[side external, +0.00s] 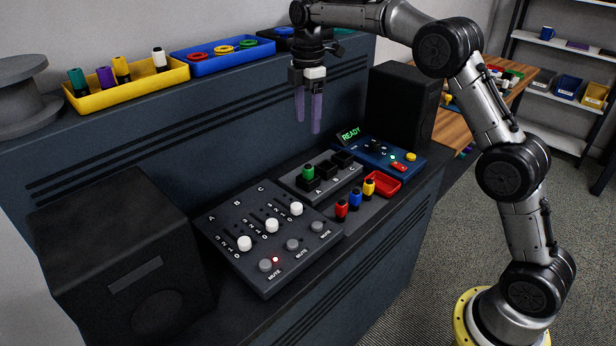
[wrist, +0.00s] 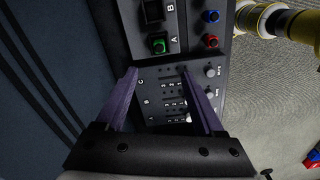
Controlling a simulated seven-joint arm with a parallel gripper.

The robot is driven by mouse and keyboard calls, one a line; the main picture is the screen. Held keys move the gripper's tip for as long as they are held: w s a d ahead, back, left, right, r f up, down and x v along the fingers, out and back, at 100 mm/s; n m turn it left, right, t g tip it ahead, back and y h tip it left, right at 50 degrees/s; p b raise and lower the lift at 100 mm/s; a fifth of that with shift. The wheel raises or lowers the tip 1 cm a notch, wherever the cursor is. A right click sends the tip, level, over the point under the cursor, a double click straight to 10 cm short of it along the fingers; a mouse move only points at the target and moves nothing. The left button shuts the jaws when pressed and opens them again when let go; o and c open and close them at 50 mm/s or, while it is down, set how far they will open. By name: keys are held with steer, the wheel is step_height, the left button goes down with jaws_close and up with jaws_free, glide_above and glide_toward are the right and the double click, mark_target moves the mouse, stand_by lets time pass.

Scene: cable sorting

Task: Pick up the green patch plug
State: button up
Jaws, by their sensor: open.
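The green patch plug (side external: 308,172) stands upright in the socket block (side external: 345,184), at the socket marked A. It also shows in the wrist view as a green square-based plug (wrist: 158,44) beside the letter A. My gripper (side external: 309,128) hangs above and behind the socket block, pointing down, with its two purple fingers apart and nothing between them.
A slider panel (side external: 232,223) with white knobs and mute buttons lies left of the socket block. Red (side external: 341,209), blue (side external: 355,198) and yellow (side external: 369,187) plugs stand in a row in front. A red tray (side external: 383,184) sits nearby. Black speakers (side external: 118,260) flank the desk.

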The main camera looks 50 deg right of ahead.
mark_target(307, 165)
step_height(307, 165, down, 14)
steer(key=shift+w+f, duration=0.1)
steer(key=shift+w, duration=0.05)
jaws_close()
stand_by(0.8)
